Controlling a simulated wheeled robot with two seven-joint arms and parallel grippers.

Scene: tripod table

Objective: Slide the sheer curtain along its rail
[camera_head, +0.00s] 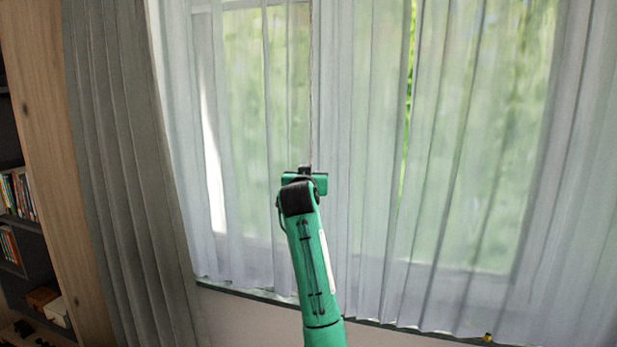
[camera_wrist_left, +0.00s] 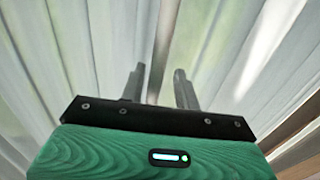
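The sheer curtain (camera_head: 363,130) is white and see-through and hangs in folds across the window; its rail is out of view above. A thin brownish vertical strip (camera_head: 311,80) runs down to my left gripper (camera_head: 304,172) in the head view. The left wrist view shows my left gripper (camera_wrist_left: 158,88) with its two fingers apart, pointing at the sheer fabric (camera_wrist_left: 100,45). A brownish strip (camera_wrist_left: 161,45) shows between the fingertips; I cannot tell whether they touch it or the fabric. My right gripper is not in view.
A heavy grey curtain (camera_head: 115,160) hangs at the left beside a wooden panel (camera_head: 45,130) and a bookshelf (camera_head: 20,200). A narrow sliver of brighter green (camera_head: 408,100) shows between sheer folds. A dark ledge (camera_head: 250,292) runs below the curtain hem.

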